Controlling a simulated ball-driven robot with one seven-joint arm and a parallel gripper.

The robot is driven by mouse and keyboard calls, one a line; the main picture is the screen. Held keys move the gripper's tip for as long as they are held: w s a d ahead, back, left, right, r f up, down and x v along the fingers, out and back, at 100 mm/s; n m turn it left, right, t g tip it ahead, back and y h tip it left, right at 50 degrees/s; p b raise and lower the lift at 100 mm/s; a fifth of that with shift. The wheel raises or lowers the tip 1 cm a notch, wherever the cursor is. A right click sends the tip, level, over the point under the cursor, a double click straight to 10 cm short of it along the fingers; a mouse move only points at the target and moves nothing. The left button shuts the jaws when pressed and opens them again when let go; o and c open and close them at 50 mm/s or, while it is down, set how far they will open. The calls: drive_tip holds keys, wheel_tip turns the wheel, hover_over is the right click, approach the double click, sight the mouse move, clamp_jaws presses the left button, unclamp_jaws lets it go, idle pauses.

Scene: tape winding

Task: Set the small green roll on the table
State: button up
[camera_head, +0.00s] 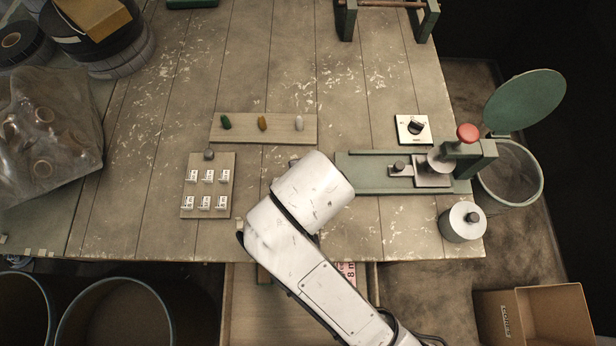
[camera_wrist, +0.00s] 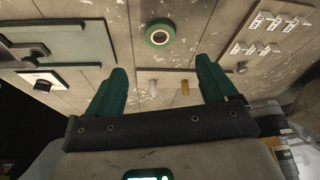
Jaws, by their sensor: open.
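The small green roll (camera_wrist: 160,33), a green ring with a pale core, shows in the wrist view. It appears to lie flat on the bare planks of the table (camera_head: 270,60). My gripper (camera_wrist: 160,66) is open, its two green fingers spread wide with nothing between them. The roll lies apart from the fingers, beyond the tips in the picture. In the head view my white arm covers the gripper, and I cannot make out the roll there.
A board with three small pegs (camera_head: 222,136) lies at the table's middle. A board with several labelled tags (camera_head: 208,208) is left of my arm. A green winding fixture with a red knob (camera_head: 467,132), a dial plate (camera_head: 412,129) and a metal cylinder (camera_head: 462,222) stand right.

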drive_tip(key=shift+r, duration=0.15)
drive_tip(key=s+d+f, duration=0.2)
drive_tip(key=d, duration=0.5)
drive_tip(key=s+d+f+m+g+h, duration=0.1)
drive_tip(key=s+d+f, duration=0.1)
drive_tip(key=d, duration=0.6)
drive_tip(key=s+d+f+m+g, duration=0.1)
drive_tip(key=s+d+f, duration=0.1)
drive_tip(key=d, duration=0.5)
drive_tip(key=shift+s+d+f+h, duration=0.15)
drive_tip(key=shift+s+d+f, duration=0.05)
drive_tip(key=shift+s, duration=0.15)
drive_tip(key=shift+s+d+f+h, duration=0.15)
drive_tip(key=shift+s+f, duration=0.05)
drive_tip(key=shift+s, duration=0.15)
drive_tip(key=s+d+f+m+g, duration=0.1)
drive_tip(key=s+d+f, duration=0.1)
drive_tip(key=s+d, duration=0.3)
drive_tip(key=s, duration=0.2)
drive_tip(key=shift+s, duration=0.4)
